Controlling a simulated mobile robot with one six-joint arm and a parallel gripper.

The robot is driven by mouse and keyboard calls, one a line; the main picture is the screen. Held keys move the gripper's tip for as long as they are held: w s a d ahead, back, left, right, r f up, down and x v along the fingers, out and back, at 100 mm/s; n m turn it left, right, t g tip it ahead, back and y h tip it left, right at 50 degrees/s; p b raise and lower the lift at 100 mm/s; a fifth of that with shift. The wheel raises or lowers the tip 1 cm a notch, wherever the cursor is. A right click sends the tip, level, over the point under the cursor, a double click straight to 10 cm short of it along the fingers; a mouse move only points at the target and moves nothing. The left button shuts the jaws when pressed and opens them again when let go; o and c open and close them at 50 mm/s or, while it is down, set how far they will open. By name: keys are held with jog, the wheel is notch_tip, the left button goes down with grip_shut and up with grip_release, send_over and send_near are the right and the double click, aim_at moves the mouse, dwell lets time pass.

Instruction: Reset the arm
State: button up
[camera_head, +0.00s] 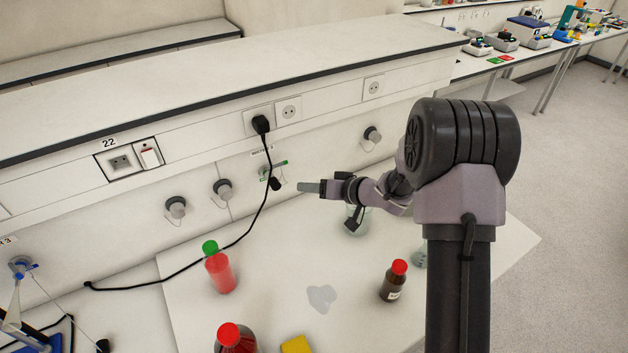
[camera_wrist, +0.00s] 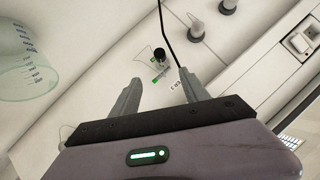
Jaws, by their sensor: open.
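My gripper (camera_head: 308,187) is at the end of my arm, level above the bench and pointing left in the head view. In the wrist view my gripper (camera_wrist: 157,92) shows two fingers spread apart with nothing between them. Beyond the fingertips is the wall panel with a small dark-knobbed tap with a green mark (camera_wrist: 158,60). A clear beaker (camera_head: 357,220) stands on the bench below my wrist, partly hidden by the arm. It also shows in the wrist view, a greenish graduated beaker (camera_wrist: 25,65) at the upper left.
A green-capped red bottle (camera_head: 219,272), a red-capped brown bottle (camera_head: 393,282), another red-capped bottle (camera_head: 236,340) and a yellow object (camera_head: 297,345) stand on the bench. A black cable (camera_head: 262,210) hangs from a wall socket near my gripper.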

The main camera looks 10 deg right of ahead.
jog(key=d+r+m+t+h+b, duration=0.2)
jog(key=d+r+h+b, duration=0.25)
jog(key=d+b, duration=0.2)
jog(key=s+d+m+g+h+b, duration=0.1)
jog(key=s+d+m+h+b, duration=0.3)
jog(key=s+b, duration=0.7)
jog(key=s+a+f+g+b, duration=0.1)
jog(key=s+a+f+b, duration=0.1)
jog(key=s, duration=0.6)
jog(key=s+a+f+g+y+b, duration=0.1)
jog(key=s+a+f, duration=0.3)
jog(key=s, duration=0.5)
jog(key=s+a+f+g+y+b, duration=0.1)
jog(key=s+a+f+g+b, duration=0.1)
jog(key=s, duration=0.6)
jog(key=shift+s+a+f+b, duration=0.4)
jog(key=shift+a+f, duration=0.05)
jog(key=shift+a, duration=0.3)
jog(key=shift+y, duration=0.25)
